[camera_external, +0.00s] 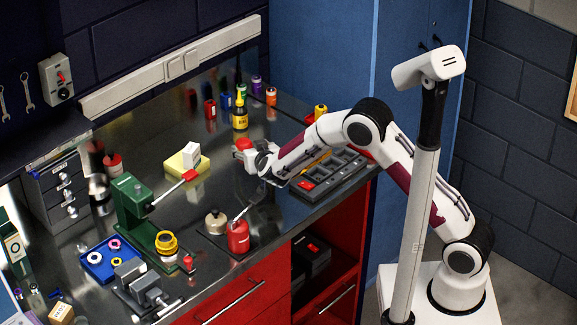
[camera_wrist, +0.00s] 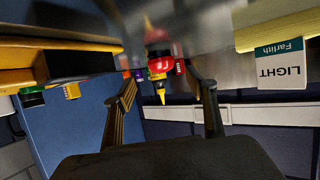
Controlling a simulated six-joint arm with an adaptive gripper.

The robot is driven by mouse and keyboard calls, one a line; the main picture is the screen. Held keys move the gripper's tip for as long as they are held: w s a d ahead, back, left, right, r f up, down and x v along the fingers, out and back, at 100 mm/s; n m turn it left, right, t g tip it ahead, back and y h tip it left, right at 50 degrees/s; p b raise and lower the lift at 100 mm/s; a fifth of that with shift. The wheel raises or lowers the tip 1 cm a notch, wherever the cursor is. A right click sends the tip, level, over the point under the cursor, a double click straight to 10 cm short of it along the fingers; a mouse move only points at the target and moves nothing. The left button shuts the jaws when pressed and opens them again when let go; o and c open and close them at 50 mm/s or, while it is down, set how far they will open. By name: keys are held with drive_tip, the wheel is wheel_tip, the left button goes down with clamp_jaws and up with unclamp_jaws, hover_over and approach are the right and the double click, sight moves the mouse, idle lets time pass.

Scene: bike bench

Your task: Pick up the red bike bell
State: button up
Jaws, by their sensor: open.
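A small red domed thing, which looks like the red bike bell (camera_wrist: 159,62), shows between my fingers in the wrist view, beyond their tips. A bright red patch that seems to be the same bell (camera_external: 243,145) shows beside the end of my arm in the external view. My gripper (camera_external: 264,163) is low over the far middle of the bench, with its fingers hard to make out there. In the wrist view my gripper (camera_wrist: 163,82) is open, with a wide gap between the fingers. I see no contact with the bell.
A yellow bottle (camera_external: 240,118) stands behind the bell. A dark parts tray (camera_external: 335,183) lies right of my gripper. A white box (camera_external: 192,152) sits on a yellow block to the left. A red oil can (camera_external: 238,238) stands in front. Some bare bench lies left of the gripper.

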sight(245, 143)
drive_tip(key=shift+w+a+f, duration=0.15)
drive_tip(key=shift+w, duration=0.2)
drive_tip(key=shift+w, duration=0.1)
drive_tip(key=shift+x, duration=2.55)
drive_tip(key=shift+a, duration=0.2)
drive_tip(key=c, duration=1.2)
